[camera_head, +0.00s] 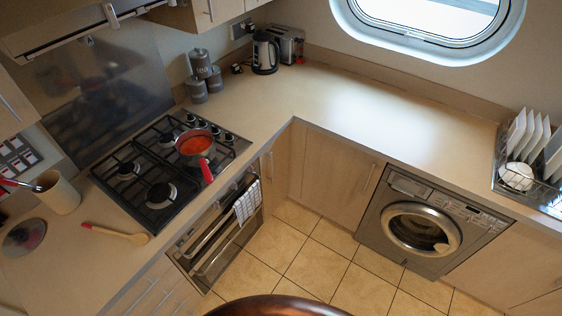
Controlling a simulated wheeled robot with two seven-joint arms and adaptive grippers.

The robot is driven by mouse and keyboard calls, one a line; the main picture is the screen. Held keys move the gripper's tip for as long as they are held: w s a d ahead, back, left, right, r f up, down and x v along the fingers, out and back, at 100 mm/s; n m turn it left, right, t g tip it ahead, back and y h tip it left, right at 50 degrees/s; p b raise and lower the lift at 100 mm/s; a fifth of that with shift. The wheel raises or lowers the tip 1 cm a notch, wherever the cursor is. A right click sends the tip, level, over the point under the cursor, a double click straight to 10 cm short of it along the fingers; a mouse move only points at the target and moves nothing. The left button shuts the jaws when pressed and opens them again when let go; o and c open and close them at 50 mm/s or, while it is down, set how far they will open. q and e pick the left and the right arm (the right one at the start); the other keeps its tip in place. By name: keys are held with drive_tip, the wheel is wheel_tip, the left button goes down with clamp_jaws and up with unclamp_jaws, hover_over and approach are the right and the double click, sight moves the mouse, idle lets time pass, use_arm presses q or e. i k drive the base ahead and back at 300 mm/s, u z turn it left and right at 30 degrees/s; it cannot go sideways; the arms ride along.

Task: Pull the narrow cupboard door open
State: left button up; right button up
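A narrow pale wood cupboard door (281,162) stands under the counter between the oven and the inner corner. It looks shut, and a slim upright handle (270,165) is on its oven side. It is seen steeply from above, so its lower part is foreshortened. A wider pale door (330,170) with a handle (369,178) is between the corner and the washing machine, and it also looks shut. Neither of my grippers is in view.
The oven (218,240) with a checked towel (247,202) is left of the narrow door. A pan (194,147) with a red handle sits on the hob above. The washing machine (420,226) is right. Tiled floor (300,250) is clear; a dark brown rounded edge (275,306) shows at the bottom.

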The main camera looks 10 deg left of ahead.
sight(278, 178)
drive_tip(key=u, duration=0.25)
drive_tip(key=i, duration=0.55)
drive_tip(key=u, duration=0.55)
